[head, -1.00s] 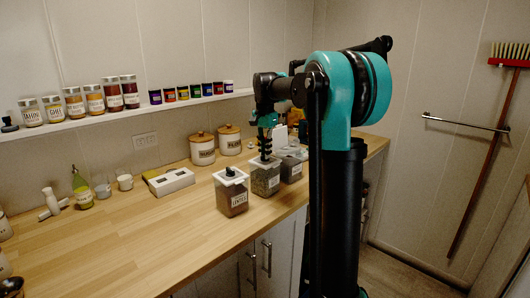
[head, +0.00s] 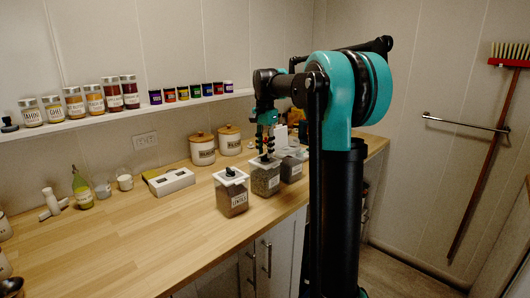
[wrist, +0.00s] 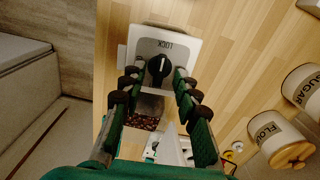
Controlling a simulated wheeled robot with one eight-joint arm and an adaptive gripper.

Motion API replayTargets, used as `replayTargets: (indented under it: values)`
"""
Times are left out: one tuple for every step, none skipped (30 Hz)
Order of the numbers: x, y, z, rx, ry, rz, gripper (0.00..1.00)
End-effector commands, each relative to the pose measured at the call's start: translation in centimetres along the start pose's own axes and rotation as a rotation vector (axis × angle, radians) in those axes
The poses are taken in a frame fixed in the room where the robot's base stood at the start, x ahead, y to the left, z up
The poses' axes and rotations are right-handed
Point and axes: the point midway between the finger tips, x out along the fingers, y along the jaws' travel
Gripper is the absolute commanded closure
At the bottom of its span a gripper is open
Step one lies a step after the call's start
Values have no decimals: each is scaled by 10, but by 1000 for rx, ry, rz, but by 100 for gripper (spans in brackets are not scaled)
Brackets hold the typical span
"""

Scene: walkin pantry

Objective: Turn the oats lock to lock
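The middle canister (head: 265,181) on the counter is clear and square, with a pale lid and a label too small to read; I cannot confirm that it is the oats. My gripper (head: 265,152) points down at its lid. In the wrist view, a white lid (wrist: 187,50) bears the word LOCK and a black knob (wrist: 158,69) with a pale pointer line directed toward that word. My gripper's fingers (wrist: 157,76) are apart, one on each side of the knob, with gaps visible. Whether the fingertips are level with the knob is unclear.
A canister labelled lentils (head: 231,195) stands left of the middle one, and another canister (head: 291,169) stands right behind it. Flour (wrist: 275,140) and sugar (wrist: 305,88) jars stand near the wall.

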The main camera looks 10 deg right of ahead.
Motion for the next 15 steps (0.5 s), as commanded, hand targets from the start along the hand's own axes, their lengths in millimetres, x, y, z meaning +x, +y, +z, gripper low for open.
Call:
replayTargets:
  values:
    - [-8, 0, 0, 0, 0, 0, 69]
    - [-13, 0, 0, 0, 0, 0, 69]
    - [-21, 0, 0, 0, 0, 0, 69]
    - [-27, 0, 0, 0, 0, 0, 69]
    - [-34, 0, 0, 0, 0, 0, 69]
    - [-42, 0, 0, 0, 0, 0, 69]
    - [-48, 0, 0, 0, 0, 0, 69]
    - [-55, 0, 0, 0, 0, 0, 69]
    - [-63, 0, 0, 0, 0, 0, 69]
    - [-69, 0, 0, 0, 0, 0, 69]
    - [-74, 0, 0, 0, 0, 0, 69]
    - [-81, 0, 0, 0, 0, 0, 69]
    - [-85, 0, 0, 0, 0, 0, 69]
    - [-90, 0, 0, 0, 0, 0, 69]
    - [-95, 0, 0, 0, 0, 0, 69]
